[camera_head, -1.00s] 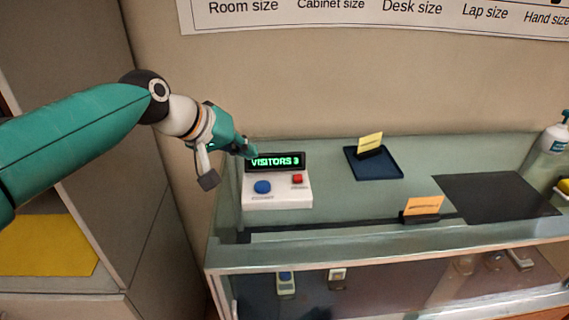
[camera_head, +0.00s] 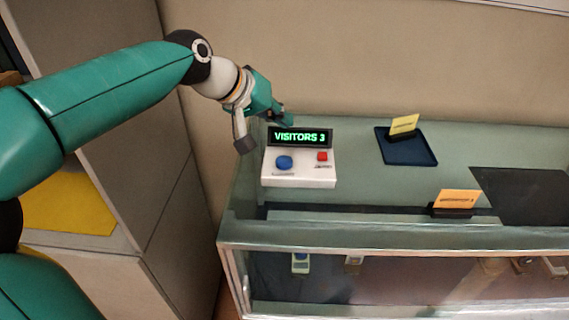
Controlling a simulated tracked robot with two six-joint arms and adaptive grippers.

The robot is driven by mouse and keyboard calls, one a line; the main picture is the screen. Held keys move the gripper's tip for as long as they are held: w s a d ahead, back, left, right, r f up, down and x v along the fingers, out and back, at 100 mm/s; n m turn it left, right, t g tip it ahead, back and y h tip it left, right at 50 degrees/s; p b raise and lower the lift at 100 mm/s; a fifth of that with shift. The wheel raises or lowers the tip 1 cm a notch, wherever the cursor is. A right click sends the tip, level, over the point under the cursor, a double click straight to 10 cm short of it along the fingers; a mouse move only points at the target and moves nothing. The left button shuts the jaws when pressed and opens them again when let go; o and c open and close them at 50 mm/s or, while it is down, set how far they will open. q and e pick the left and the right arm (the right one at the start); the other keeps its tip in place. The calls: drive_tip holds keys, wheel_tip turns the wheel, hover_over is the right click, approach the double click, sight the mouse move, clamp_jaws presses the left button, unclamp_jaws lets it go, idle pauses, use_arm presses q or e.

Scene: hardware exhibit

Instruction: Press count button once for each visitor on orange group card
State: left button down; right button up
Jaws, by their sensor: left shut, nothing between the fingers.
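The white counter box (camera_head: 299,176) stands on the left end of the glass case. It has a blue button (camera_head: 284,162), a smaller red button (camera_head: 322,156) and a display (camera_head: 299,137) that reads "VISITORS 3" in green. The orange group card (camera_head: 460,198) stands in a black holder near the front of the case; its print is too small to read. My left gripper (camera_head: 287,121) is shut and empty, above and behind the box near the display's top edge, apart from both buttons. My right gripper is not in view.
A blue tray (camera_head: 420,156) with a yellow card (camera_head: 404,124) lies at the back. A black mat (camera_head: 521,197) covers the right part of the glass case (camera_head: 350,232). A cabinet with a yellow sheet (camera_head: 70,205) stands at left. The glass between box and tray is clear.

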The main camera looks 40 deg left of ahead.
sight(281, 161)
use_arm(q)
drive_tip(key=shift+f+b, duration=2.75)
drive_tip(key=shift+f, duration=0.8)
drive_tip(key=shift+s+f, duration=0.1)
drive_tip(key=shift+f+b, duration=0.3)
drive_tip(key=shift+b, duration=0.05)
drive_tip(key=shift+f+b, duration=0.4)
drive_tip(key=shift+f, duration=0.05)
drive_tip(key=shift+r, duration=0.15)
drive_tip(key=shift+r+p, duration=0.75)
drive_tip(key=shift+p, duration=0.05)
wheel_tip(281, 161, up, 5)
drive_tip(key=p, duration=0.4)
